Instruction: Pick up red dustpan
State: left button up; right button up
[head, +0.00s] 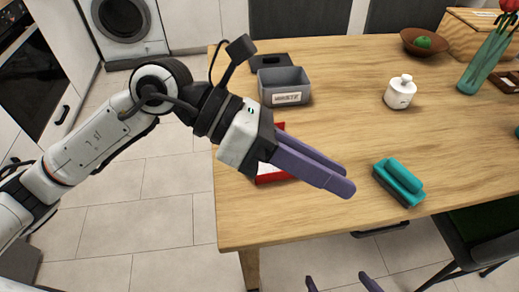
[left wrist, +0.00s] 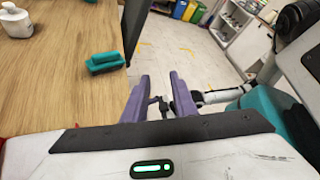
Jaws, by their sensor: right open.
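The red dustpan (head: 272,178) lies on the wooden table near its left edge in the head view. My left gripper hides most of it, and only red strips show above and below the gripper. A bit of red also shows at the left edge of the left wrist view. My left gripper (head: 346,180) hangs over the table, with its purple fingers pointing right past the dustpan. In the left wrist view its fingers (left wrist: 160,80) are apart with nothing between them. My right gripper (head: 341,284) shows only its two spread fingertips at the bottom edge, below the table's front edge.
A teal brush (head: 400,180) lies right of my left gripper. A grey bin (head: 285,87), a white jar (head: 400,92), a brown bowl (head: 424,43) and a glass vase (head: 478,72) stand farther back. A dark chair (head: 480,235) stands at the front right. The table's middle is clear.

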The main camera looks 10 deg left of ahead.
pick_arm(q)
jog(key=w+a+f+t+y, duration=0.2)
jog(key=w+a+f+y, duration=0.35)
jog(key=a, duration=0.25)
jog(key=t+y, duration=0.1)
jog(key=y, duration=0.2)
send_near(262, 175)
jog(key=d+f, duration=0.2)
jog(key=shift+f+y, duration=0.25)
jog(key=shift+f, duration=0.1)
jog(key=x, duration=0.5)
jog(key=shift+w+f, duration=0.25)
jog(key=shift+w, duration=0.2)
grip_shut()
